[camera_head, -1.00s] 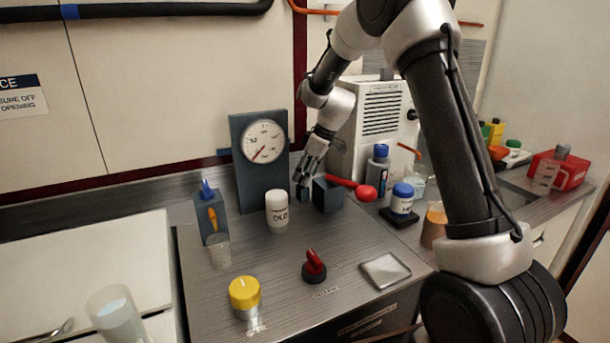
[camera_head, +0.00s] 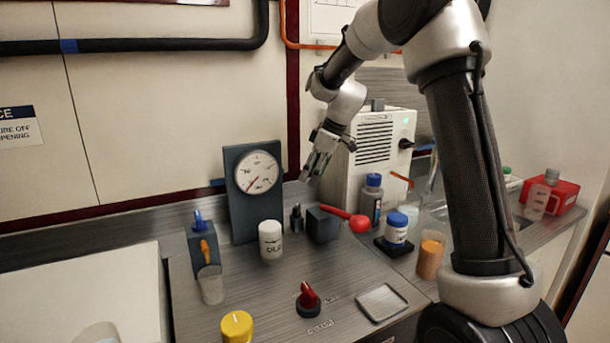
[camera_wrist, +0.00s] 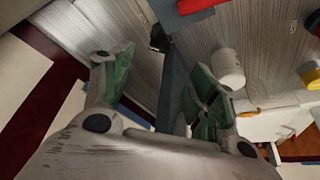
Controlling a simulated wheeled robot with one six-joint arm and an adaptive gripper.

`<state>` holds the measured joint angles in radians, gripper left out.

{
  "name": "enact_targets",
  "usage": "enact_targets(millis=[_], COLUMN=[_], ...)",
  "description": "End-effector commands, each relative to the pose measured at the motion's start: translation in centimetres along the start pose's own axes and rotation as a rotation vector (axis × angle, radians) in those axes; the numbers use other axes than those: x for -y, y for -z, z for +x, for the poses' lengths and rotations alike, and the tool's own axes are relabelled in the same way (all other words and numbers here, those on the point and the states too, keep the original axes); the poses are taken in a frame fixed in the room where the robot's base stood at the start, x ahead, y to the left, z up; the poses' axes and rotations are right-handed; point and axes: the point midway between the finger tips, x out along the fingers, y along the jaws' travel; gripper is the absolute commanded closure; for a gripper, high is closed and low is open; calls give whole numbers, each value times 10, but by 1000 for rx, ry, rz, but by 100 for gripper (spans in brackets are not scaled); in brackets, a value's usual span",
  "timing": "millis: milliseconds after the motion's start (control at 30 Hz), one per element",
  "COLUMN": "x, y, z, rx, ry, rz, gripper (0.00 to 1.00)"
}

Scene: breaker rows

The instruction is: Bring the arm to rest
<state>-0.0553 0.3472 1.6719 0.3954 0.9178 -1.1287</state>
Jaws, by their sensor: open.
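My gripper (camera_head: 318,165) is open and empty in the head view. It hangs in the air above the back of the metal bench, just right of the dark gauge block and in front of the white vented box. In the wrist view its green-padded fingers (camera_wrist: 158,88) are spread apart with nothing held between them. My arm rises from the lower right and bends over at the top of the head view.
Near the gripper stand a gauge (camera_head: 257,172), a white jar (camera_head: 270,239), a dark block with a red-knobbed lever (camera_head: 359,223) and a vented box (camera_head: 374,150). A red rotary knob (camera_head: 308,297) and a yellow knob (camera_head: 237,326) are in front.

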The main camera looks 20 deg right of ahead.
Motion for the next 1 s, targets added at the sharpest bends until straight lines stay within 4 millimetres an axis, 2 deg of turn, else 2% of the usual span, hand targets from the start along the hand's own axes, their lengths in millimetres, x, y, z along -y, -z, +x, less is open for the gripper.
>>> enact_targets(millis=[167, 267, 333, 500, 700, 800, 1000], x=[0, 13, 31, 78, 135, 164, 215], y=[-3, -28, -52, -102, -157, -185, -235], z=[0, 12, 11, -26, -75, -97, -128], rx=[10, 75, 130, 211, 242, 237, 190], ry=[1, 24, 28, -18, -106, -157, -251], rz=[138, 295, 412, 636, 816, 881, 938], gripper=[41, 41, 41, 41, 41, 41, 41])
